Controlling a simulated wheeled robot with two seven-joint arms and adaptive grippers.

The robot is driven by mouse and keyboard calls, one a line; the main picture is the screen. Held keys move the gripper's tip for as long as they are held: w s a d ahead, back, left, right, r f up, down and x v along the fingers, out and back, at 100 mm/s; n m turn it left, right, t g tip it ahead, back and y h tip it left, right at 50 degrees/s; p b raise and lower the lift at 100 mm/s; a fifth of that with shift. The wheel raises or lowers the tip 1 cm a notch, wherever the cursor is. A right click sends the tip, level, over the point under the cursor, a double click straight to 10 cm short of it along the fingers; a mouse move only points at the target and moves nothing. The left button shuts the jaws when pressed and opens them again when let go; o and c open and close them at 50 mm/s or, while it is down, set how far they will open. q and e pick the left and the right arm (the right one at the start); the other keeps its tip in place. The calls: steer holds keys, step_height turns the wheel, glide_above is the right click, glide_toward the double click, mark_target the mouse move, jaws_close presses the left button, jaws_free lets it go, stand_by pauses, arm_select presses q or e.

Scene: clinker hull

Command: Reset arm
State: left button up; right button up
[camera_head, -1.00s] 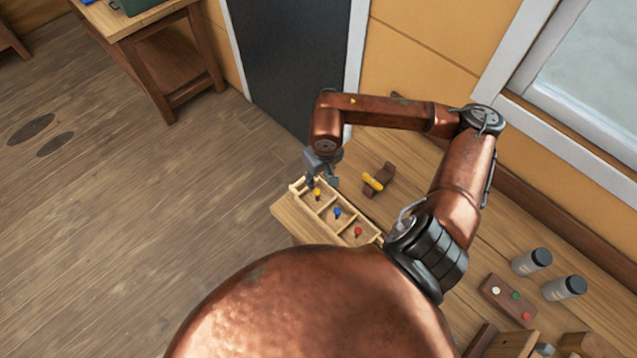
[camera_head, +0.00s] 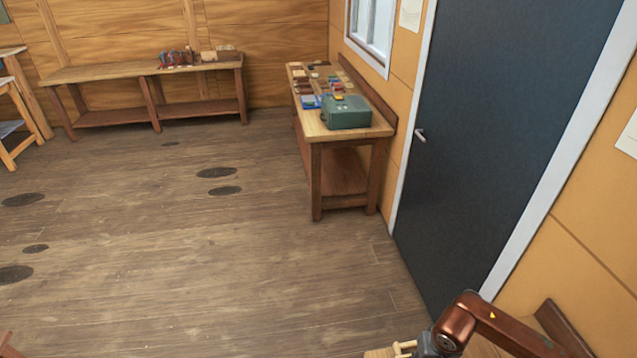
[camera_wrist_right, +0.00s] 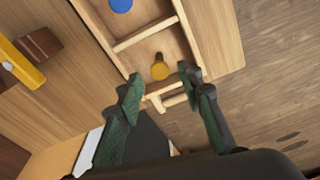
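My right arm (camera_head: 480,322) reaches in at the bottom right of the head view, its gripper end at the bottom edge beside a corner of the wooden tray (camera_head: 404,347). In the right wrist view my right gripper (camera_wrist_right: 160,82) is open, its two green fingers well apart with nothing held. A yellow knobbed peg (camera_wrist_right: 160,69) lies in the tray's end compartment, just beyond the fingertips. A blue piece (camera_wrist_right: 121,5) lies in the neighbouring compartment, cut by the frame edge. My left gripper is not in view.
Another long bench (camera_head: 150,70) stands at the back. The floor between is open. A yellow bar (camera_wrist_right: 20,65) lies left of the tray.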

steer(key=f, duration=0.4)
steer(key=shift+w+f, duration=0.15)
steer(key=shift+w, duration=0.05)
step_height(320, 180, up, 2)
steer(key=shift+w+d+r, duration=0.1)
steer(key=shift+r, duration=0.05)
steer(key=shift+s+r, duration=0.25)
steer(key=shift+r, duration=0.5)
